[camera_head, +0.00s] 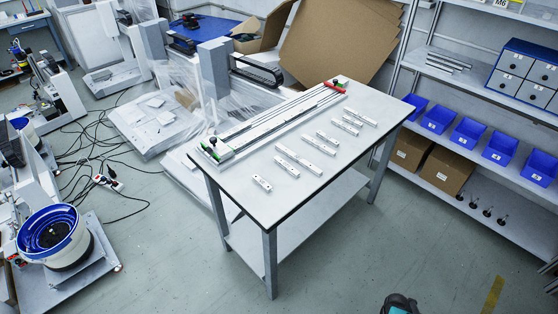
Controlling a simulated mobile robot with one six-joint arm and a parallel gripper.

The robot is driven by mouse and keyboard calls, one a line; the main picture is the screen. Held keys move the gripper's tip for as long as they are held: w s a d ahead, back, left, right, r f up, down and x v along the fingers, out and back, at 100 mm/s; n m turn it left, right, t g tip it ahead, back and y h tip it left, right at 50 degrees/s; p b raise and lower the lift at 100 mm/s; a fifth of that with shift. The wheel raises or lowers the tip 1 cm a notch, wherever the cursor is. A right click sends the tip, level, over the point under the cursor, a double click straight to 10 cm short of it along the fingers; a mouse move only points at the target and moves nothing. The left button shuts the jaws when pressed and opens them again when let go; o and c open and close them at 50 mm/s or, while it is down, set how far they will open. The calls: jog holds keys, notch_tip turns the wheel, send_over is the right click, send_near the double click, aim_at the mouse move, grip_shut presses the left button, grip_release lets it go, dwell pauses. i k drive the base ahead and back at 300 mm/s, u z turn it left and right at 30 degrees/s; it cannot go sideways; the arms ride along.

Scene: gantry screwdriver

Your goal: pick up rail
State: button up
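Several short white rails lie flat and apart on the white table (300,205). One short rail (262,183) lies nearest the table's front left corner, with another short rail (287,167) to its right. A longer rail piece (298,160) lies beside them, and more short rails (318,143) lie farther back toward the right. A long rail assembly (270,124) runs along the table's far left edge, with a green end piece near and a red end piece far. I cannot tell which rail the task means.
A shelf with blue bins (468,134) and cardboard boxes (446,170) stands right of the table. Machines, a bowl feeder (54,236) and loose cables (98,150) fill the left floor. Large cardboard (340,45) leans behind. The floor in front of the table is mostly clear.

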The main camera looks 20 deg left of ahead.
aim_at(305, 164)
jog(key=u, duration=1.25)
jog(key=i, duration=0.55)
jog(key=z, duration=0.1)
jog(key=k, duration=0.6)
jog(key=z, duration=0.05)
